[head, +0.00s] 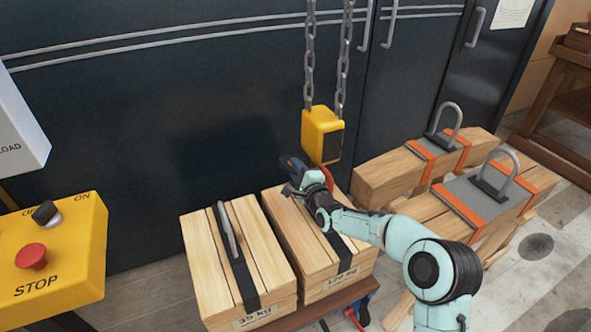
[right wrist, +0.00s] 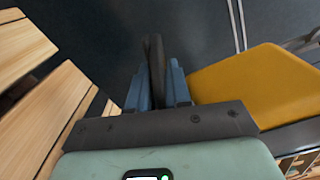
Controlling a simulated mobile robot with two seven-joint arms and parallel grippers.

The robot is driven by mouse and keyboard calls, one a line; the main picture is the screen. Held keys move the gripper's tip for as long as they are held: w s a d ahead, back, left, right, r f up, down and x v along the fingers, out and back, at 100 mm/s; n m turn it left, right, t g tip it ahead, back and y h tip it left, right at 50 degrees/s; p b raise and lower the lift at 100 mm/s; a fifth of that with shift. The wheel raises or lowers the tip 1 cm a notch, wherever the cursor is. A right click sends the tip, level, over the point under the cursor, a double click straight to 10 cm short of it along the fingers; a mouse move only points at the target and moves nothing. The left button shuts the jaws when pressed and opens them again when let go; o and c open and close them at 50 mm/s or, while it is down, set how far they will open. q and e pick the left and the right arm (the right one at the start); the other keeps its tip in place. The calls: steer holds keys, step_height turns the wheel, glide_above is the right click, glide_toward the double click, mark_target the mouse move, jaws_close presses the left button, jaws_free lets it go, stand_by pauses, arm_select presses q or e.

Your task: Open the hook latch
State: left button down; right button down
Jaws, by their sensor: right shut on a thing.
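A yellow hook block (head: 321,133) hangs from two chains, with part of a red hook (head: 327,178) showing below it. My right gripper (head: 290,164) is just left of and below the block, partly covering the hook. In the right wrist view, its blue fingers are shut on a narrow dark bar (right wrist: 155,58), which looks like the hook latch. The yellow block (right wrist: 262,85) is close to the right of the fingers there. The latch cannot be made out in the head view, so its angle to the hook is unclear. My left gripper is out of view.
Two strapped wooden weights stand below, the 35 kg one (head: 205,258) at left, the other (head: 290,232) under my right arm. Timber bundles with orange-edged straps and shackles (head: 418,207) lie at right. A yellow control box (head: 70,255) is at left, dark cabinets (head: 180,130) behind.

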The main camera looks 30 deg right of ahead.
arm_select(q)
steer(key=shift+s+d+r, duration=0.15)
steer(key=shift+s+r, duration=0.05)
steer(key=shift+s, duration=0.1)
arm_select(e)
steer(key=shift+d+r+m, duration=0.3)
steer(key=shift+r, duration=0.2)
steer(key=c, duration=1.2)
jaws_free()
steer(key=shift+s+f, duration=0.1)
steer(key=shift+a, duration=0.1)
